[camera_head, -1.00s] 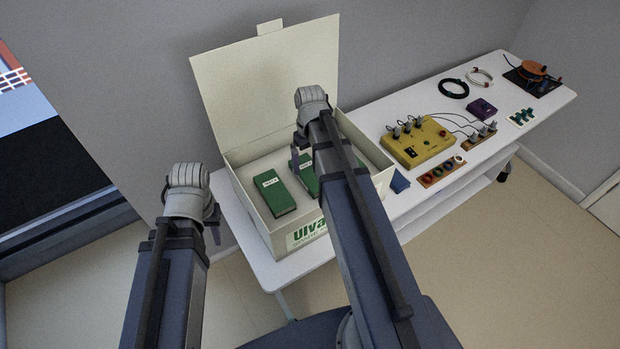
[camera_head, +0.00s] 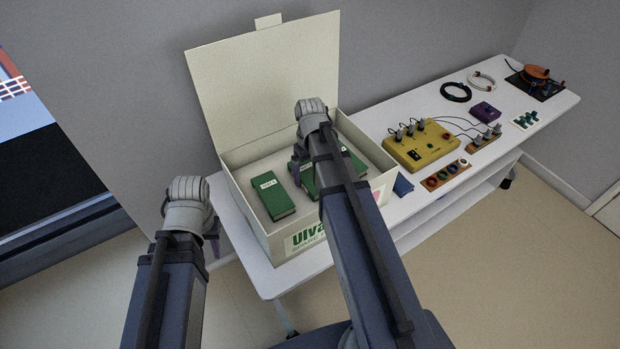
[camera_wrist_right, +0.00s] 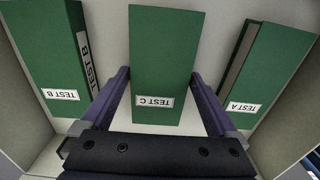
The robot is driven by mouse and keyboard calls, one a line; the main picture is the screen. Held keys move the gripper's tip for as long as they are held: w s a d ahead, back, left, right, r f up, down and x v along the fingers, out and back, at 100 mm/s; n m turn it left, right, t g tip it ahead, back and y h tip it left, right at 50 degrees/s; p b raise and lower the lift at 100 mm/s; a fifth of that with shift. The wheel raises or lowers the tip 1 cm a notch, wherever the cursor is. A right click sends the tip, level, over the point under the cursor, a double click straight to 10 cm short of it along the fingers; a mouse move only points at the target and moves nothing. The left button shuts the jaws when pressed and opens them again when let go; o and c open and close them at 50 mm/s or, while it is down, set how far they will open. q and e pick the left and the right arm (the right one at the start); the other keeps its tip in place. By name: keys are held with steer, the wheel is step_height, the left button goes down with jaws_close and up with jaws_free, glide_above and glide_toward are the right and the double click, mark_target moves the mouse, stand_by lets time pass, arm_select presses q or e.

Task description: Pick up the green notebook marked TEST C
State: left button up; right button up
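The green notebook marked TEST C (camera_wrist_right: 165,60) stands between TEST B (camera_wrist_right: 55,60) and TEST A (camera_wrist_right: 265,75) in the right wrist view. In the head view, TEST C (camera_head: 307,182) is mostly hidden behind my right arm, inside the cream box (camera_head: 240,160). My right gripper (camera_wrist_right: 161,75) is open, with one purple finger on each side of TEST C; I cannot tell whether they touch it. In the head view the right gripper (camera_head: 298,170) is partly hidden by its wrist. My left gripper (camera_head: 213,240) hangs outside the box at left, its fingers mostly hidden.
The box lid (camera_head: 265,80) stands open at the back. On the white table (camera_head: 415,215) right of the box are a small blue object (camera_head: 402,186), a yellow device (camera_head: 422,147) with cables, a purple box (camera_head: 484,110) and cable coils (camera_head: 456,92). The right floor is clear.

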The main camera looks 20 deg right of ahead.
mark_target(310, 174)
steer(key=c, duration=1.1)
steer(key=shift+r, duration=0.1)
step_height(310, 174, up, 10)
steer(key=p, duration=1)
